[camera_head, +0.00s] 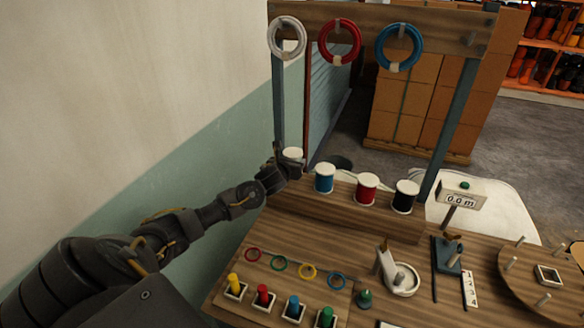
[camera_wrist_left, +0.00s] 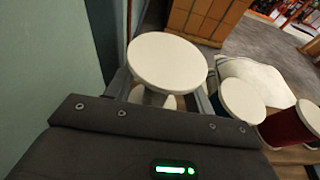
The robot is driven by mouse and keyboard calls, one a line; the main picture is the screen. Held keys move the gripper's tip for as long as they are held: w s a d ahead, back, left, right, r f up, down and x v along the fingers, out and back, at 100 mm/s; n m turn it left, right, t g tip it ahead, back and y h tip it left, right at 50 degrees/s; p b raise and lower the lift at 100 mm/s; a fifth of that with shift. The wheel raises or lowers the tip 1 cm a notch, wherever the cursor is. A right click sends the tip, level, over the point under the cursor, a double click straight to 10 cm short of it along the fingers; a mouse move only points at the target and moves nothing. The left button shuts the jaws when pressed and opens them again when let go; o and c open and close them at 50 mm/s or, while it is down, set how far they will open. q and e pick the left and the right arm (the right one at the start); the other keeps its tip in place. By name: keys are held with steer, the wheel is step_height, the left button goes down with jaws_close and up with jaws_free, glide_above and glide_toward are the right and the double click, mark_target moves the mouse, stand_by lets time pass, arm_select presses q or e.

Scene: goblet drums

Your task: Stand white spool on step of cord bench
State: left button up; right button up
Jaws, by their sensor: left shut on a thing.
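The white spool (camera_head: 292,153) is held in my left gripper (camera_head: 289,166) at the left end of the step (camera_head: 330,203) of the wooden cord bench (camera_head: 235,274). Its white round top (camera_wrist_left: 168,62) shows in the left wrist view, upright between the fingers (camera_wrist_left: 164,97). The gripper hides its lower part, so I cannot tell whether it touches the step. A blue spool (camera_head: 325,178), a red spool (camera_head: 367,189) and a black spool (camera_head: 405,197) stand to its right on the step. My right gripper is not in view.
A frame with white (camera_head: 272,39), red (camera_head: 327,54) and blue (camera_head: 381,46) cord rings rises behind the step. A wall (camera_head: 170,170) stands close on the left.

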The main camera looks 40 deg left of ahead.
arm_select(q)
steer(key=shift+a+f+p, duration=0.2)
steer(key=shift+f+p, duration=0.2)
steer(key=shift+f, duration=0.35)
steer(key=shift+a+f+p, duration=0.15)
steer(key=shift+f+p, duration=0.25)
steer(key=shift+f, duration=0.75)
steer(key=shift+f, duration=0.1)
steer(key=o, duration=1.1)
steer(key=shift+c, duration=0.2)
